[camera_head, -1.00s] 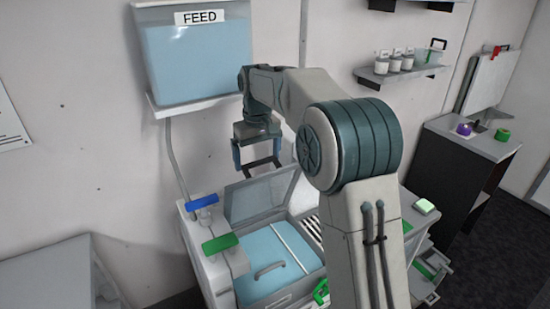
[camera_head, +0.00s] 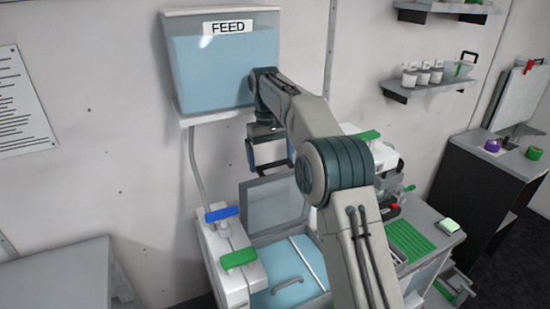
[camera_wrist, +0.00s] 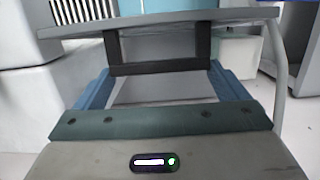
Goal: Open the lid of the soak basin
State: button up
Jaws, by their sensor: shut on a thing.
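The soak basin (camera_head: 305,298) holds light blue liquid and stands below the feed tank. Its lid (camera_head: 278,207), a grey-framed clear panel, is raised steeply at the basin's back edge. The lid's dark handle (camera_head: 272,167) is at the panel's upper edge. My gripper (camera_head: 269,160) is above the lid, with its blue fingers at the handle. In the wrist view the dark handle (camera_wrist: 160,69) lies between the fingers of my gripper (camera_wrist: 160,75), which is shut on it. The lid's grey edge (camera_wrist: 160,17) crosses the top of that view. My arm hides part of the basin's right side.
The FEED tank (camera_head: 222,70) hangs on the wall close behind my gripper. A blue lever (camera_head: 221,213) and a green lever (camera_head: 238,258) stand left of the basin. A green ribbed mat (camera_head: 410,240) and a counter (camera_head: 500,160) lie to the right.

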jog(key=shift+f, duration=0.35)
jog(key=o, duration=1.1)
jog(key=shift+a, duration=0.1)
jog(key=shift+c, duration=0.2)
jog(key=shift+w, duration=0.1)
jog(key=shift+r, duration=0.1)
notch_tip(320, 180, up, 4)
jog(key=shift+f, duration=0.1)
jog(key=s+d+r+b, duration=0.2)
jog(key=d+r, duration=0.5)
jog(key=d, duration=0.4)
jog(key=shift+s, duration=0.45)
